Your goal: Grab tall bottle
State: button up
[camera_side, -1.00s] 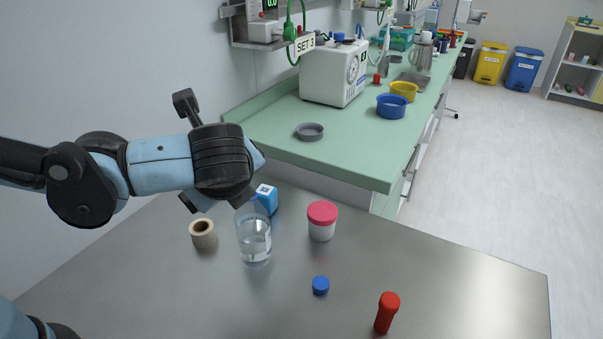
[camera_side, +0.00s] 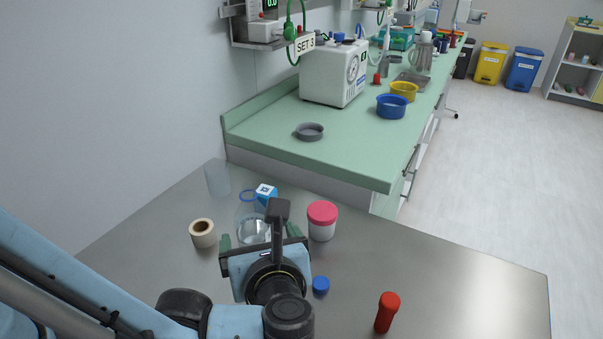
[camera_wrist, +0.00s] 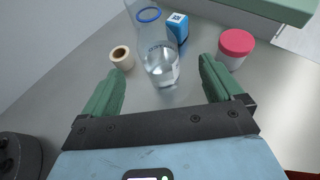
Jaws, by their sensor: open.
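The tall bottle is clear and part filled with clear liquid, with a blue ring near its top. It stands upright on the steel table in the side view (camera_side: 250,230), partly hidden by my gripper. It also shows in the wrist view (camera_wrist: 161,66), ahead of and between the lines of my two green fingers. My gripper (camera_side: 260,238) is open, on the near side of the bottle. In the wrist view my gripper (camera_wrist: 160,72) holds nothing, and whether the fingers reach beside the bottle is hard to tell.
Close around the bottle are a tan roll (camera_side: 202,233), a blue box (camera_side: 266,193), a pink-lidded jar (camera_side: 322,221) and a blue cap (camera_side: 320,285). A red-capped tube (camera_side: 386,312) stands front right. A translucent cup (camera_side: 217,179) stands behind. The table's right side is clear.

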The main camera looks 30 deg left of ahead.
aim_at(255, 227)
jog(key=x, duration=0.5)
jog(key=shift+w+a+f, duration=0.1)
jog(key=shift+w+a, duration=0.05)
jog(key=shift+a, duration=0.05)
jog(key=shift+f+x, duration=0.15)
jog(key=shift+x, duration=1.15)
jog(key=shift+f+x, duration=0.15)
jog(key=shift+x, duration=1.15)
jog(key=shift+c, duration=0.3)
jog(key=c, duration=1.1)
jog(key=shift+r, duration=0.2)
jog(key=shift+c, duration=0.2)
